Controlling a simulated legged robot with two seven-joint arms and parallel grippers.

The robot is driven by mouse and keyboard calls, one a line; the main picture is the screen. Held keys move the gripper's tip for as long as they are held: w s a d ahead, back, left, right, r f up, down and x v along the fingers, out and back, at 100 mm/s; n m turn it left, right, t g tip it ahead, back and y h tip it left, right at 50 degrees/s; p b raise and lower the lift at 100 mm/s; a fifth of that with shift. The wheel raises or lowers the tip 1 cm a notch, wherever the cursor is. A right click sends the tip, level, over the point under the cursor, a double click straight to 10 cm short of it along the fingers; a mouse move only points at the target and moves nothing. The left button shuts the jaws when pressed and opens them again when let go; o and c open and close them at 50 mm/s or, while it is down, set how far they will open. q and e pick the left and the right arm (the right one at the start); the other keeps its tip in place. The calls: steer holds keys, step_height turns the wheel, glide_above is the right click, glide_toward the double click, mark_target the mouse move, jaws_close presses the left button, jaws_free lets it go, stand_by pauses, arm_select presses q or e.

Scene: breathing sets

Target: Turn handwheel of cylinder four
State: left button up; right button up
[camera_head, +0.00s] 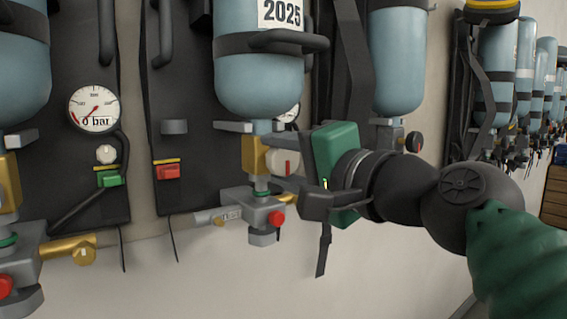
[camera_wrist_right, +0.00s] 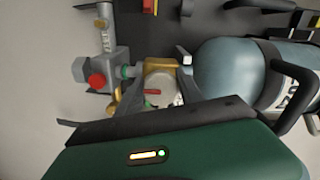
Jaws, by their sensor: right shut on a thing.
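A blue cylinder (camera_head: 258,80) with a "2025" label hangs upside down in the middle of the head view. Below it is a brass valve (camera_head: 254,154) with a pale round handwheel (camera_head: 282,162) that has a red mark. My right gripper (camera_head: 298,180) reaches in from the right and is shut on this handwheel. In the right wrist view the handwheel (camera_wrist_right: 162,92) shows beyond the gripper's dark body, partly hidden by the fingers (camera_wrist_right: 152,102). No number identifies this cylinder as four. My left gripper is not in view.
A grey regulator with a red knob (camera_head: 277,218) sits just below the valve. A gauge (camera_head: 95,109) reading 0 bar, a green connector (camera_head: 109,179) and a red connector (camera_head: 168,171) are at left. More cylinders (camera_head: 398,60) hang at right. The lower wall is clear.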

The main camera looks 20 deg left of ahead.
steer(key=shift+f, duration=0.1)
steer(key=o, duration=1.4)
steer(key=shift+w+a, duration=0.1)
steer(key=shift+a, duration=0.2)
steer(key=shift+d, duration=0.15)
steer(key=shift+s+d, duration=0.2)
steer(key=shift+d, duration=0.1)
steer(key=b+v, duration=0.3)
steer(key=v, duration=1.3)
steer(key=shift+f, duration=0.15)
